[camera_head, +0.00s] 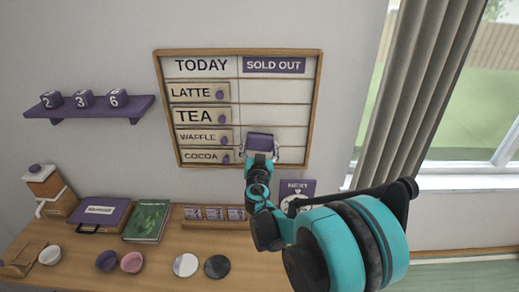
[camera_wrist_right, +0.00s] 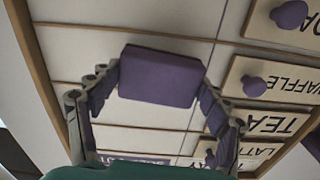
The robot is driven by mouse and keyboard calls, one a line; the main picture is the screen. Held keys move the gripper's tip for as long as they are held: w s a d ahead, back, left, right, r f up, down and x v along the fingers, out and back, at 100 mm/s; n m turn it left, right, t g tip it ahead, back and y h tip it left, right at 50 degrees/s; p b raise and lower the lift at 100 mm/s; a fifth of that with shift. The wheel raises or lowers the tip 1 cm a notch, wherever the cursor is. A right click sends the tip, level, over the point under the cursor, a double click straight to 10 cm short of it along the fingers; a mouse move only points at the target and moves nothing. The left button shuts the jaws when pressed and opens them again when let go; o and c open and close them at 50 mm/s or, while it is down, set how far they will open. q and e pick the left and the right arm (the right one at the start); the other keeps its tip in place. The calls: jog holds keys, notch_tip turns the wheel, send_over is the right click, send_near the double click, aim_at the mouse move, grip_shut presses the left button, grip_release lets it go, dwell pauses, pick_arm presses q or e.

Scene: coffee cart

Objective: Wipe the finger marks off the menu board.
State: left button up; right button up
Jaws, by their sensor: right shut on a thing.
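The menu board (camera_head: 273,91) hangs on the wall in a wooden frame, with TODAY and SOLD OUT at its top. Its left column holds name strips for LATTE, TEA, WAFFLE and COCOA, each with a purple knob. My right gripper (camera_head: 259,152) is shut on a purple block-shaped eraser (camera_wrist_right: 160,76) at the lower middle of the board, just right of the COCOA strip (camera_head: 204,157). The eraser is at the board's face; I cannot tell whether it touches. I cannot make out finger marks on the board. My left gripper is not in view.
A purple shelf (camera_head: 102,110) with number cubes is on the wall to the left. Below, the counter (camera_head: 80,255) holds a dispenser, purple case, green book (camera_head: 148,220), bowls and discs. A NEXT sign (camera_head: 297,187) stands below the board, partly behind my right arm. A curtain (camera_head: 415,85) hangs at right.

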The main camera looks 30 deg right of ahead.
aim_at(271, 145)
jog(key=shift+x, duration=1)
dwell(0.7)
jog(key=shift+s+d, duration=0.55)
jog(key=shift+d, duration=0.3)
jog(key=shift+s+d, duration=0.55)
jog(key=shift+d, duration=0.25)
jog(key=shift+w+b, duration=0.1)
jog(key=shift+b, duration=0.25)
jog(key=shift+w+a+r, duration=0.1)
jog(key=shift+w+a, duration=0.45)
jog(key=shift+a, duration=0.25)
jog(key=shift+w+a+r, duration=0.1)
jog(key=shift+w+a, duration=0.4)
jog(key=shift+a, duration=0.3)
jog(key=shift+s+a+f, duration=0.15)
jog(key=shift+s+a, duration=0.05)
jog(key=shift+a, duration=0.1)
jog(key=shift+v, duration=2.55)
